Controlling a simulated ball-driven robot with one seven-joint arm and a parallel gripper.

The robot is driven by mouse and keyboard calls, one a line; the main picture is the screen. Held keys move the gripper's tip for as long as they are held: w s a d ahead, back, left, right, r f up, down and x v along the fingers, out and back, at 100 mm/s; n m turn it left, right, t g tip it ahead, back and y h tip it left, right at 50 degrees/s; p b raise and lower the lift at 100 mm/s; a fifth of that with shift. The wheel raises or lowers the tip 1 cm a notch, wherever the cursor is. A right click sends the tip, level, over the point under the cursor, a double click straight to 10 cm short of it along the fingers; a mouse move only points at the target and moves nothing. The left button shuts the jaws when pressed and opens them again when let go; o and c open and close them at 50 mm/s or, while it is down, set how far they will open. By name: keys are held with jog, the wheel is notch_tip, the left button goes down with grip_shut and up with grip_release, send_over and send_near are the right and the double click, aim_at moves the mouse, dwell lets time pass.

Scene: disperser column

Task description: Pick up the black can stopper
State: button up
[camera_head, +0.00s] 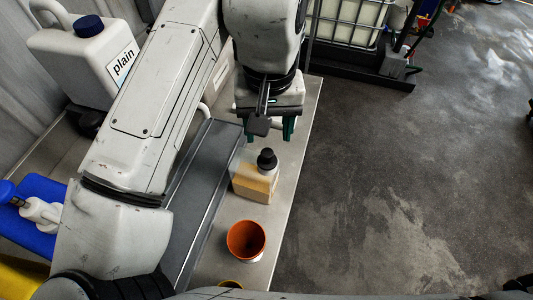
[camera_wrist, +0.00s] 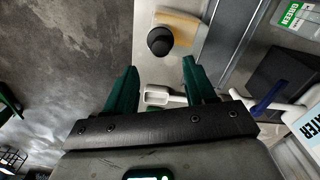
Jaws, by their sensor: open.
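My gripper (camera_head: 268,130) is above the bench, behind the can in the head view and apart from the stopper. Its two green fingers are spread, with no stopper between them; the gripper also shows in the wrist view (camera_wrist: 160,66).
An orange cup (camera_head: 246,239) stands on the bench (camera_head: 285,185) nearer to me. A grey channel (camera_head: 200,180) runs along its left. A white canister labelled "plain" (camera_head: 85,55) is at upper left. In the wrist view, a white handled object (camera_wrist: 160,96) shows between the fingers.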

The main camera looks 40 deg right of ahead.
aim_at(267, 152)
jog(key=shift+s+a+f+p, duration=0.1)
jog(key=shift+f+p, duration=0.15)
jog(key=shift+f, duration=0.75)
jog(key=shift+s+a+f+p, duration=0.15)
jog(key=shift+f+p, duration=0.05)
jog(key=shift+f, duration=0.75)
jog(key=shift+s+a+f+p, duration=0.1)
jog(key=shift+f+p, duration=0.15)
jog(key=shift+f, duration=0.75)
grip_shut()
